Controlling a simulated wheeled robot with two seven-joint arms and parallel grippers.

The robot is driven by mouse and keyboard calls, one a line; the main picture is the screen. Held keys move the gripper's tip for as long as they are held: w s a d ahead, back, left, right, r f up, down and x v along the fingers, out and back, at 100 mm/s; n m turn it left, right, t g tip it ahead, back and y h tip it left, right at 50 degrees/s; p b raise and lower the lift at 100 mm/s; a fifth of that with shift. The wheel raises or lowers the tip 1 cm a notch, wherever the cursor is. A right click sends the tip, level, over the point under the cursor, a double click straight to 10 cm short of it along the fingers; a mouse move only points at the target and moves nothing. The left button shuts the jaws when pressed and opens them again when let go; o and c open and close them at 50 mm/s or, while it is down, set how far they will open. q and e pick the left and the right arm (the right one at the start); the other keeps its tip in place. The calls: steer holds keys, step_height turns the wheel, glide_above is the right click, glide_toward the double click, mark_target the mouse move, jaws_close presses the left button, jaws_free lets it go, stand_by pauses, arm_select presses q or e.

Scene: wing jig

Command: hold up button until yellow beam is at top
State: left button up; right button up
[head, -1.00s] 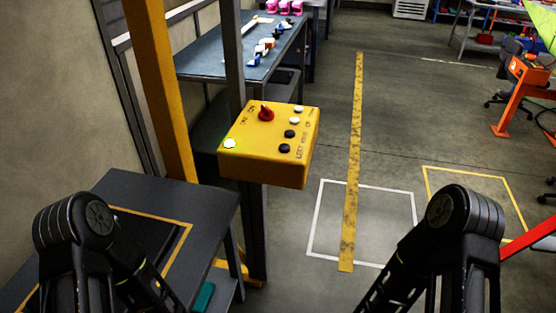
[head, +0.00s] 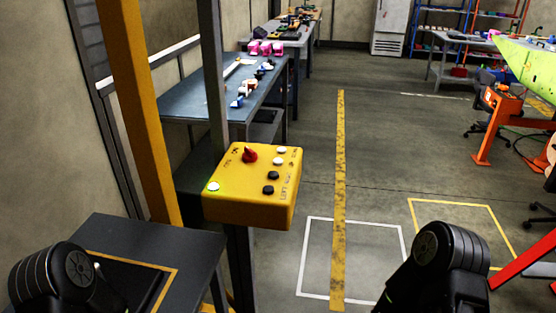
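A yellow control box (head: 247,212) stands on a post left of centre in the head view. Its top carries a red knob (head: 250,155), a white button with a greenish edge (head: 213,186), a white button (head: 281,150) and two black buttons, one of them nearest the front edge (head: 267,189). The lettering is too small to read, so I cannot tell which is the up button. A yellow upright beam (head: 140,110) rises behind the box on the left, its top out of view. Only dark links of my two arms show at the bottom; both grippers are out of view.
A dark table (head: 150,240) with a yellow outline stands at lower left. A blue-grey workbench (head: 190,108) with small parts is behind the box. A yellow floor stripe (head: 339,200) and a white floor square (head: 352,223) lie on open floor. An orange stand (head: 495,125) is at right.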

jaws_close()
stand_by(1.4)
